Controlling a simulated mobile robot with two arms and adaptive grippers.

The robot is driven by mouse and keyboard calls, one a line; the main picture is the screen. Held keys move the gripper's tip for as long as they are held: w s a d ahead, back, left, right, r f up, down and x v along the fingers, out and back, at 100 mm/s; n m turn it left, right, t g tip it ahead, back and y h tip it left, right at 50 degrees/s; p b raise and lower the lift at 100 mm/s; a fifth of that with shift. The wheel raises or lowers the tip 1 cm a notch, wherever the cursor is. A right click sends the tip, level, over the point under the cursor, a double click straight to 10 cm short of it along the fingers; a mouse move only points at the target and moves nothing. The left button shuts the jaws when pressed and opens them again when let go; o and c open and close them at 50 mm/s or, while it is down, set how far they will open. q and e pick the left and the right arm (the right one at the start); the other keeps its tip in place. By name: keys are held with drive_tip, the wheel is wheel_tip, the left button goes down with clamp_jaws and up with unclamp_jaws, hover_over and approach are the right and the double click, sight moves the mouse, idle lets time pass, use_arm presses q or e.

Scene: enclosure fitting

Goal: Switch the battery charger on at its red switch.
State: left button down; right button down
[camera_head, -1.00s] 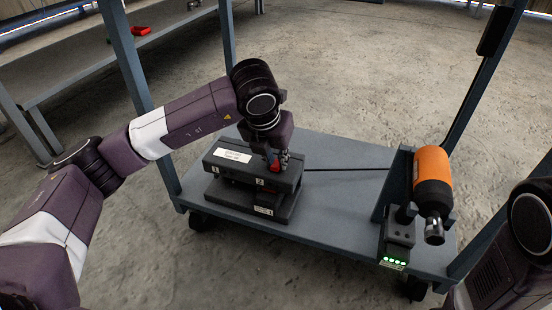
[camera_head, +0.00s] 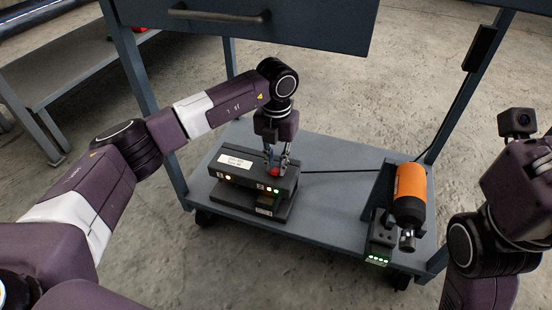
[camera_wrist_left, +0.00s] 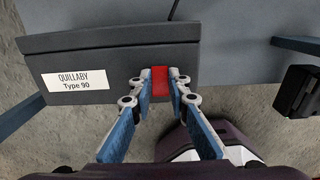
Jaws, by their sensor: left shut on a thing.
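The battery charger (camera_head: 232,182) is a dark box on the lower shelf of a blue-grey cart. Small lights glow on its front face. The left wrist view shows its top (camera_wrist_left: 110,52) with a white label reading "QUILLABY Type 90". The red switch (camera_head: 274,172) is at the right part of the charger; it also shows in the left wrist view (camera_wrist_left: 161,84). My left gripper (camera_wrist_left: 161,76) points down at the charger and is shut on the red switch, a fingertip on each side. In the head view, the left gripper (camera_head: 276,158) partly covers the switch. My right gripper is out of view.
An orange cylinder (camera_head: 411,186) stands in a dark holder at the shelf's right, above a small unit with green lights (camera_head: 378,261). A cable (camera_head: 340,171) runs across the shelf. A drawer (camera_head: 320,25) hangs above; cart posts flank the shelf.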

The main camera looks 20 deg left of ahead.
sight(276, 171)
use_arm(q)
drive_tip(key=c, duration=2.1)
unclamp_jaws()
wheel_tip(276, 171, up, 8)
drive_tip(key=shift+f, duration=0.25)
